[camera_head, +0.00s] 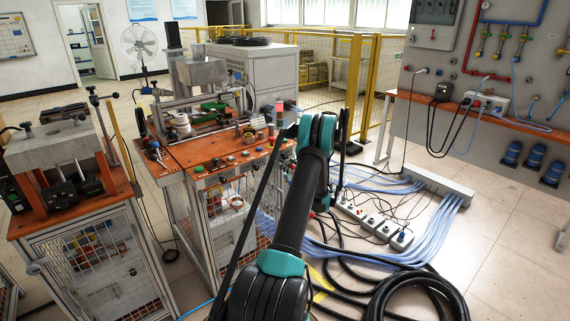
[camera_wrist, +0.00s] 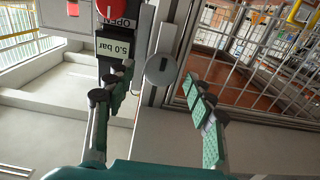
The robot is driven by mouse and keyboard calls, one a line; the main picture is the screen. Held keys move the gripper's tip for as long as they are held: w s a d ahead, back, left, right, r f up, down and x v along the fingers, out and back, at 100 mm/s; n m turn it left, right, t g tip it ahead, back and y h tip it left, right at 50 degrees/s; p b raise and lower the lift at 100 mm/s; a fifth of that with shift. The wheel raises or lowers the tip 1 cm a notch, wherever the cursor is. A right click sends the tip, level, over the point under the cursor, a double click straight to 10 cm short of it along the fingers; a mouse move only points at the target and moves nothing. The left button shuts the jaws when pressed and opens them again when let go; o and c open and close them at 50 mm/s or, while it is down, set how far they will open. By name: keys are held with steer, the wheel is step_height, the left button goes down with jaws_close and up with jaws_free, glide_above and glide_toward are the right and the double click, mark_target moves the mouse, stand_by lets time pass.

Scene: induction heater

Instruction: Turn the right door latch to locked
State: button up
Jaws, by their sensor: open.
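In the wrist view, a round grey disc with a small dark mark (camera_wrist: 160,72), which looks like the door latch, sits on a grey metal upright. It lies between and beyond the tips of my gripper (camera_wrist: 154,88). The gripper is open, with its green-padded fingers apart and nothing between them. I cannot tell whether the fingers touch the disc, or whether its mark means locked. In the head view, my arm hides the gripper and the latch.
In the wrist view, a red knob (camera_wrist: 113,8) and a "5.0 bar" label (camera_wrist: 110,46) are close by the left finger. A mesh panel (camera_wrist: 237,65) is at the right. In the head view, an orange-topped bench (camera_head: 215,163) stands left of my arm; cables (camera_head: 425,225) cover the floor to its right.

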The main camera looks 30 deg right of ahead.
steer(key=shift+w+a, duration=0.15)
steer(key=shift+w, duration=1.3)
steer(key=c, duration=1.2)
steer(key=shift+o, duration=0.2)
